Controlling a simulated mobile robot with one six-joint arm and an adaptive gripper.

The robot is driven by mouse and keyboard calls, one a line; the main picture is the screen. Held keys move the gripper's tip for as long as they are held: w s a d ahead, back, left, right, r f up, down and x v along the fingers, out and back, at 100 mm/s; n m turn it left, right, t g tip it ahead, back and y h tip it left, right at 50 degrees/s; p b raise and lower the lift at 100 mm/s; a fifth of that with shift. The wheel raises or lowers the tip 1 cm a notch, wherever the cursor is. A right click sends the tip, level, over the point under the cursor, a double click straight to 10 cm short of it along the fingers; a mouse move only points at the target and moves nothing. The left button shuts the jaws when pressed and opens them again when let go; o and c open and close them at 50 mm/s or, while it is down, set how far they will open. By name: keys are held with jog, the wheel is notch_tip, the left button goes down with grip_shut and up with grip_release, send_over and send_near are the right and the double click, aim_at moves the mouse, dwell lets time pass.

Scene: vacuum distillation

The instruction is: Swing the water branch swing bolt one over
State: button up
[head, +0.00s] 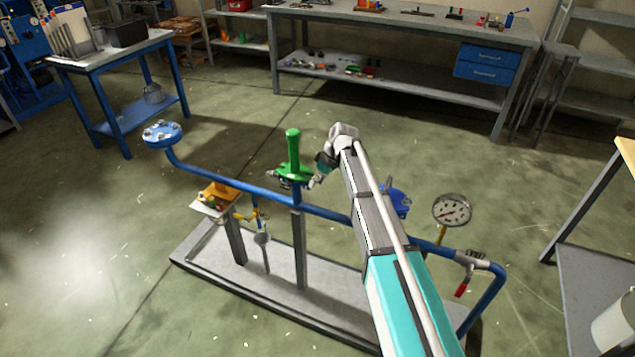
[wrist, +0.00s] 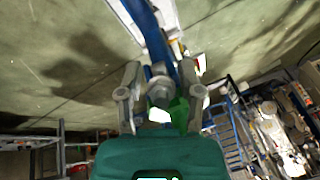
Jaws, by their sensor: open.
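The green fitting (head: 292,168) with its upright green post stands on the blue pipe at mid-length. My gripper (head: 319,172) is at its right side, small and partly hidden by my wrist in the head view. In the wrist view my open gripper (wrist: 160,76) has one finger on each side of a grey metal bolt-like part (wrist: 159,92). I take this part for the swing bolt, but cannot tell which one. Whether the fingers touch it is not clear. The green fitting (wrist: 180,112) shows just behind it, partly hidden by my gripper.
The blue pipe (head: 335,212) runs over a grey base (head: 275,290). A yellow-orange fitting (head: 220,190) stands left, a blue fitting (head: 398,200) and gauge (head: 452,210) right. A workbench (head: 410,30) stands behind; floor between is clear.

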jog(key=shift+s+d+f, duration=0.1)
jog(key=shift+f, duration=0.05)
jog(key=shift+f+y+b, duration=0.1)
jog(key=shift+y+b, duration=0.25)
jog(key=shift+y, duration=0.05)
jog(key=p+v, duration=1.2)
jog(key=v, duration=0.2)
jog(key=shift+s, duration=0.15)
jog(key=w+a+r+g+h+p, duration=0.2)
jog(key=w+a+r+h+p, duration=0.1)
jog(key=a+p, duration=0.1)
jog(key=shift+h+p, duration=0.4)
jog(key=shift+p, duration=0.05)
